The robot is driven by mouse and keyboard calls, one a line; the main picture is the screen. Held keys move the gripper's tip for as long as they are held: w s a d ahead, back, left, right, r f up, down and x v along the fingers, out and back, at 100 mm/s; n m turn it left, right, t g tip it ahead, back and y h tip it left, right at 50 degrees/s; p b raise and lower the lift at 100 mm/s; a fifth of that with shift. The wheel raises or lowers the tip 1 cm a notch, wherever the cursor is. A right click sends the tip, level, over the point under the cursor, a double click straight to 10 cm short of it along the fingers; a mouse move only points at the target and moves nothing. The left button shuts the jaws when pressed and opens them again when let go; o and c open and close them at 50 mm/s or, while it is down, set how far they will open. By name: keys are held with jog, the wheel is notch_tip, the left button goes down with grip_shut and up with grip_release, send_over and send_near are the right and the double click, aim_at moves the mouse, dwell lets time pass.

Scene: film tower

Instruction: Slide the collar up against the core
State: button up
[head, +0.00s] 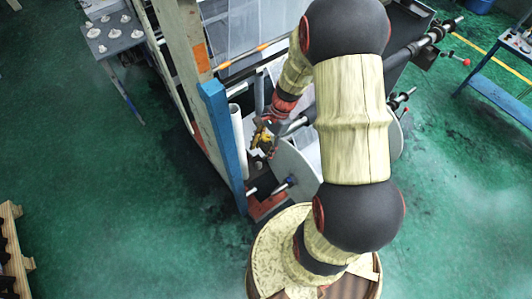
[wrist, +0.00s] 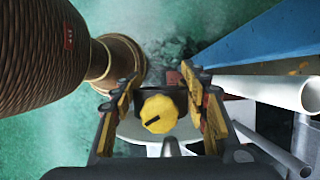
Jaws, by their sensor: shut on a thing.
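My gripper (wrist: 158,78) is shut on a dark collar with a yellow knob (wrist: 160,113). The knob has a black slot and faces the wrist camera between the two yellow-and-black fingers. A short light shaft (wrist: 171,149) shows below the knob. A pale round disc (wrist: 130,131) lies behind the collar. In the head view my gripper (head: 263,133) is beside the machine's large grey disc (head: 296,168), with a bit of yellow at its fingers. I cannot make out the core clearly, nor any gap between it and the collar.
A blue post (head: 222,140) stands close left of my gripper; its blue beam also shows in the wrist view (wrist: 262,40). A white roller (wrist: 270,92) runs close to the right finger. A blue bench (head: 495,75) is far right. Green floor lies open at left.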

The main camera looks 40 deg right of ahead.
aim_at(299, 119)
jog(key=shift+w, duration=0.6)
jog(key=shift+w+d, duration=0.15)
jog(key=shift+d, duration=5.4)
jog(key=shift+w+d, duration=0.1)
jog(key=shift+d, duration=2.75)
jog(key=o, duration=1.5)
jog(key=shift+c, duration=0.2)
jog(key=shift+f, duration=0.1)
jog(key=v, duration=1.2)
